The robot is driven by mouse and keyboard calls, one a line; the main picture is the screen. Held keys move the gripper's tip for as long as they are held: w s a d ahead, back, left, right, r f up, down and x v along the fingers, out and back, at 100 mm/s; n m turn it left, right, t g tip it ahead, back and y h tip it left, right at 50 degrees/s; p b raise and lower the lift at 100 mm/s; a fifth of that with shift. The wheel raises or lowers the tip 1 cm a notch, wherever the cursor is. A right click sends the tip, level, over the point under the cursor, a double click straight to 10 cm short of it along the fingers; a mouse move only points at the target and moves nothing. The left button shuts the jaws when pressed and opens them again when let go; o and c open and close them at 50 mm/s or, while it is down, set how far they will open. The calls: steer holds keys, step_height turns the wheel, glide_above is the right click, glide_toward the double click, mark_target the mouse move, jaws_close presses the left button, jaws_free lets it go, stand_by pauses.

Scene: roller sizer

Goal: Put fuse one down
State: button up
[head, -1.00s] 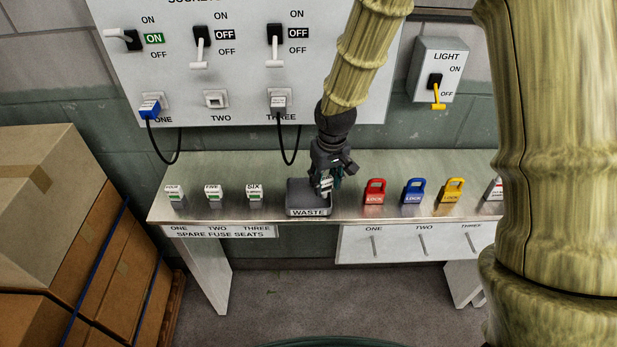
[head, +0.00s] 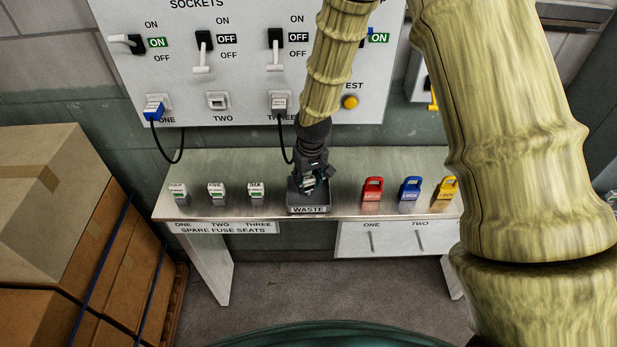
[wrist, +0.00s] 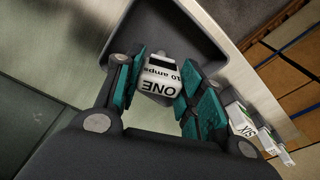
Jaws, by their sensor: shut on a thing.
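Fuse one (wrist: 160,78) is a white block marked "ONE" and "10 amps", seen in the wrist view between my gripper's teal finger pads. My gripper (head: 309,190) is shut on it. In the head view the gripper points down into the dark grey waste bin (head: 308,210) on the shelf, and it mostly hides the fuse. In the wrist view the bin's wall (wrist: 180,20) surrounds the fuse from behind. I cannot tell whether the fuse touches the bin's floor.
Spare fuses four (head: 178,194), five (head: 216,194) and six (head: 256,194) stand left of the bin. Red (head: 372,192), blue (head: 410,192) and yellow (head: 446,192) locks stand to its right. A black cable (head: 284,145) hangs behind my gripper.

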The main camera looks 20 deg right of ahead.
steer(key=shift+f, duration=0.15)
steer(key=o, duration=0.9)
steer(key=shift+r, duration=0.25)
step_height(320, 180, up, 12)
steer(key=s+b, duration=0.1)
steer(key=b, duration=0.2)
steer(key=shift+s, duration=0.25)
steer(key=shift+d+f, duration=0.1)
